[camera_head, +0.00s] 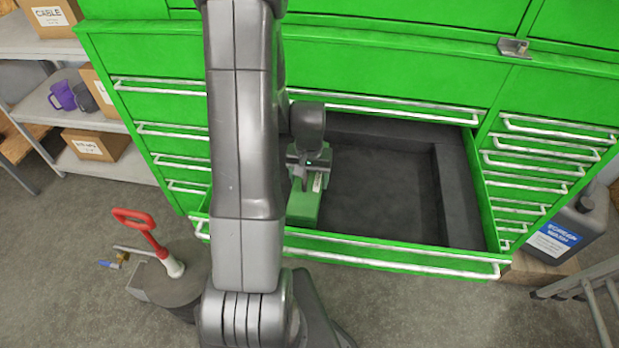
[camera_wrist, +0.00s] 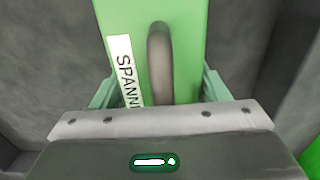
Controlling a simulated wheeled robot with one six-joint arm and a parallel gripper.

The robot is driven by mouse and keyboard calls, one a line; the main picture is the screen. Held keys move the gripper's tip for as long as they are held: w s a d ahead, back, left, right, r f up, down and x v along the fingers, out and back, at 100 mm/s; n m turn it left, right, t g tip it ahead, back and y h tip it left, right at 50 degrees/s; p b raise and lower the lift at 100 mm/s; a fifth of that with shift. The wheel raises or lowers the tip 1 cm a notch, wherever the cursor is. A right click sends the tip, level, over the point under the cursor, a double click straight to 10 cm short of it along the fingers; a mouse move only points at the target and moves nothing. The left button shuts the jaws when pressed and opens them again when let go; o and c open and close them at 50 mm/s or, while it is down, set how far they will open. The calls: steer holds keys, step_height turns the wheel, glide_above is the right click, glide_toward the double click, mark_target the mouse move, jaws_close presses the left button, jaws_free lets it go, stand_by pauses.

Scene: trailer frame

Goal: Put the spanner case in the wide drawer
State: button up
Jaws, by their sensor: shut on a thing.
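The spanner case is a green box (camera_head: 304,206) with a dark handle and a white label that reads "SPANN" in the wrist view (camera_wrist: 188,50). My gripper (camera_head: 309,168) is shut on it, with a finger on each side of the case in the wrist view (camera_wrist: 158,95). The case is over the left part of the open wide drawer (camera_head: 390,259), near its front edge. I cannot tell whether the case touches the drawer floor. The drawer has a dark lining and looks empty otherwise. My arm hides the drawer's left part in the head view.
The green cabinet (camera_head: 400,60) has closed narrow drawers on both sides. A shelf (camera_head: 110,165) with boxes and a purple mug (camera_head: 62,96) stands left. A dark jug (camera_head: 572,230) stands right. The drawer's right half is clear.

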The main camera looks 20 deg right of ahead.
steer(key=shift+f, duration=0.15)
steer(key=shift+f, duration=0.2)
steer(key=o, duration=1.3)
steer(key=shift+r, duration=0.1)
step_height(320, 180, up, 12)
steer(key=shift+r, duration=0.15)
steer(key=shift+r, duration=0.1)
